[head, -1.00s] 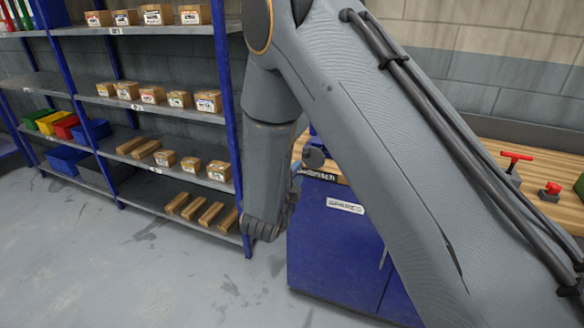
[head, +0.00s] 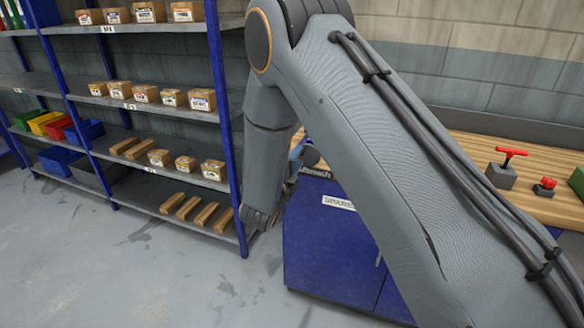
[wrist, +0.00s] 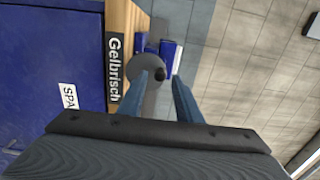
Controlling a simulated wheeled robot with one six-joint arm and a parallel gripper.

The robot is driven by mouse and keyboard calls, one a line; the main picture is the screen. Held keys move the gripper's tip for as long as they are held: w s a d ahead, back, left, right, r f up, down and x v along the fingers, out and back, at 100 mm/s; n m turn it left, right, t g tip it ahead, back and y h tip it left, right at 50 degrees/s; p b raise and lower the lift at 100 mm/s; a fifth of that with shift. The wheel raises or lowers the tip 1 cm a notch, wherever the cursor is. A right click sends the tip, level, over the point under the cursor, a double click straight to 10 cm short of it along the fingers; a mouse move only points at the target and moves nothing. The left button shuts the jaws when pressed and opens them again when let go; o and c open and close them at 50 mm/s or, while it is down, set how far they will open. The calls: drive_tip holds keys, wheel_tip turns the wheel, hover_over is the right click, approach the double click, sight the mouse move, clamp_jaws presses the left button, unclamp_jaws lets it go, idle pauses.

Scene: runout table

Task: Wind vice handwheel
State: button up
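In the wrist view, the vice handwheel (wrist: 147,66) is a round grey disc with a dark knob. It lies ahead of my gripper (wrist: 159,84), whose two blue fingers stand apart. The left finger overlaps the lower part of the wheel in the picture; I cannot tell whether it touches. The blue vice body (wrist: 167,56) shows behind the wheel, at the bench end beside the "Gelbrisch" label. In the head view, a small grey part of the wheel (head: 311,156) shows between my arm links, and the gripper is mostly hidden.
A blue cabinet (head: 330,250) marked as spares stands under the wooden bench top (head: 545,208). A red T-handle (head: 511,153) and a red knob (head: 546,183) are on the bench at right. A shelf rack (head: 150,110) with boxes stands at left. The floor in front is clear.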

drive_tip(key=m+b, duration=0.4)
drive_tip(key=w+m+b, duration=0.1)
drive_tip(key=m+b, duration=0.3)
drive_tip(key=b, duration=0.1)
drive_tip(key=w+m+b, duration=0.1)
drive_tip(key=m+b, duration=0.3)
drive_tip(key=shift+d+m, duration=0.3)
drive_tip(key=shift+b, duration=0.4)
drive_tip(key=shift+c, duration=0.2)
clamp_jaws()
drive_tip(key=n, duration=0.3)
drive_tip(key=shift+a+f+p, duration=0.25)
drive_tip(key=shift+a+p, duration=0.05)
drive_tip(key=shift+p, duration=0.1)
